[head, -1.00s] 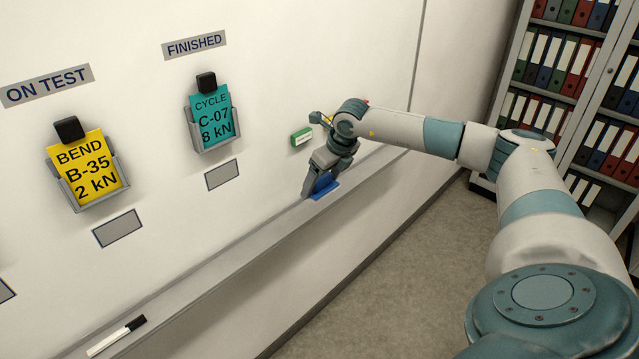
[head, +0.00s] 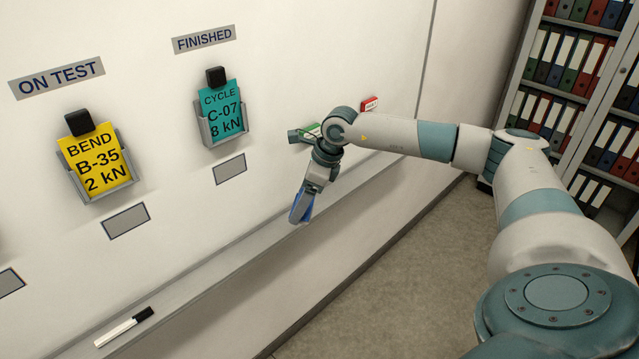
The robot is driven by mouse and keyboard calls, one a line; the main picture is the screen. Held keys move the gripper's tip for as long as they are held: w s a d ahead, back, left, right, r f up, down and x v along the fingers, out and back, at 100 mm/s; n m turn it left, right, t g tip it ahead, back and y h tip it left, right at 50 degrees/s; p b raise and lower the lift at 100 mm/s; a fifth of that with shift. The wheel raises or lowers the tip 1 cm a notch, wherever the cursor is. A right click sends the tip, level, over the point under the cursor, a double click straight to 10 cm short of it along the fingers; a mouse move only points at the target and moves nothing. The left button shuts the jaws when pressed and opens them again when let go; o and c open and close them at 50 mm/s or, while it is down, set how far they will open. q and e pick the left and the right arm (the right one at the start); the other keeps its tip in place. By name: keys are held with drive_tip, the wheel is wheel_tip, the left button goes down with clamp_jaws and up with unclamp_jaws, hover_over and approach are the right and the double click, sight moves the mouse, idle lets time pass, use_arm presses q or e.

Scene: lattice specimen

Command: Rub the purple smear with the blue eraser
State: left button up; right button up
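My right gripper (head: 300,211) comes in from the right and points down in front of the whiteboard's ledge. It looks shut on the blue eraser (head: 307,208), which is tilted and partly hidden by the fingers. The eraser appears held clear of the ledge. The purple smear is not visible in this view. My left gripper is not in view.
The whiteboard (head: 180,160) carries a yellow card (head: 97,165) and a teal card (head: 219,115) in holders. A green-and-white block (head: 312,130) and a red-and-white block (head: 370,104) are near my wrist. A marker (head: 124,327) lies on the ledge (head: 190,296).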

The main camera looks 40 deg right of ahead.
drive_tip(key=s+a+r+n+g+h, duration=0.1)
drive_tip(key=s+a+n+g, duration=0.3)
drive_tip(key=s+a+n, duration=0.4)
drive_tip(key=s+a+r+n+g+h, duration=0.2)
drive_tip(key=s+a+n, duration=0.6)
drive_tip(key=a+n, duration=0.5)
drive_tip(key=r+n+g, duration=0.1)
drive_tip(key=n+g, duration=0.1)
drive_tip(key=n, duration=0.5)
drive_tip(key=shift+s+a+r, duration=0.2)
drive_tip(key=shift+a+r, duration=0.15)
drive_tip(key=shift+a, duration=0.05)
